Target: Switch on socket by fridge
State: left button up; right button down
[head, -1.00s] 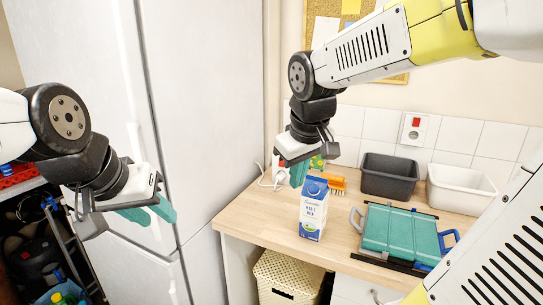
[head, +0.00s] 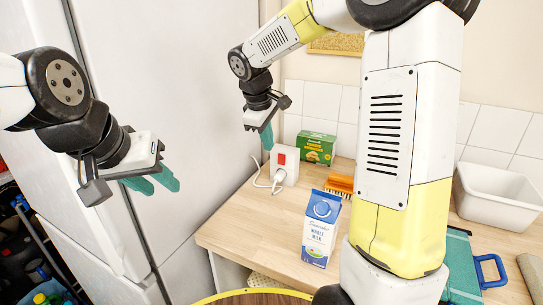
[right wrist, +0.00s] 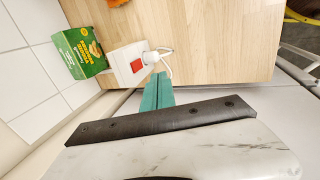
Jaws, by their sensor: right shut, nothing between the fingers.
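The socket (head: 284,165) is a white box with a red switch (head: 281,158), on the wooden counter beside the fridge (head: 180,90). A white plug and cable are at its front. It also shows in the right wrist view (right wrist: 122,62), with its red switch facing up. I cannot tell the switch's position. My right gripper (head: 267,141) is shut and empty, pointing down just left of the socket in the head view. In the right wrist view its fingertips (right wrist: 159,76) are close to the socket's edge; contact is unclear. My left gripper (head: 164,188) is open and empty in front of the fridge.
A green box (head: 318,147) stands behind the socket, near the tiled wall. An orange brush (head: 340,184) and a milk carton (head: 322,229) are to its right. A white bin (head: 497,195) and a teal tray with a blue handle (head: 462,265) are farther right.

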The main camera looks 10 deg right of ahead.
aim_at(281, 160)
jog(key=shift+w+d+f, duration=0.65)
jog(key=shift+w+f, duration=0.35)
jog(key=shift+f, duration=0.65)
jog(key=shift+w+d+f, duration=0.7)
jog(key=shift+w+f, duration=0.25)
jog(key=shift+f, duration=0.7)
jog(key=shift+w+d+f, duration=0.65)
jog(key=shift+w+f, duration=0.35)
jog(key=shift+f, duration=0.65)
jog(key=shift+w+d+f, duration=0.15)
jog(key=shift+w, duration=0.05)
